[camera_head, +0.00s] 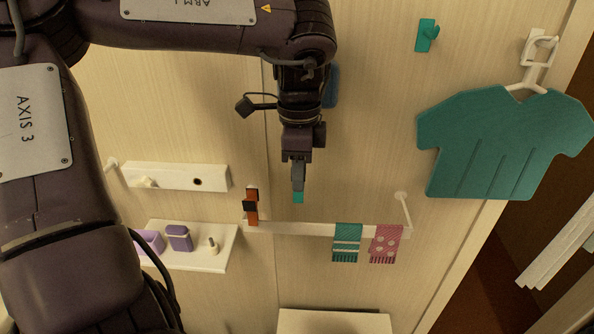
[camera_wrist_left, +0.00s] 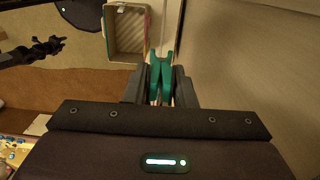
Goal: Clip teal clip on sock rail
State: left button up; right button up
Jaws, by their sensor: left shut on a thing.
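My left gripper (camera_head: 298,184) points down in the head view and is shut on the teal clip (camera_head: 298,198). In the left wrist view the clip (camera_wrist_left: 160,78) stands between the two fingers, its forked end pointing away. The white sock rail (camera_head: 292,229) runs across below the clip, with a gap between them in the picture. A teal striped sock (camera_head: 347,243) and a pink spotted sock (camera_head: 385,244) hang at its right part. A dark jointed shape (camera_wrist_left: 42,48) in the left wrist view looks like my right gripper; its jaws are too small to tell.
A white shelf (camera_head: 212,256) with purple containers is at lower left. A teal shirt (camera_head: 500,145) hangs at right, near a teal hook (camera_head: 427,36).

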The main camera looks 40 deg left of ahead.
pick_arm(q)
jog(key=shift+f, duration=0.1)
jog(key=shift+f+b, duration=2.55)
jog(key=shift+f, duration=0.45)
jog(key=shift+f+b, duration=0.65)
jog(key=shift+f, duration=0.2)
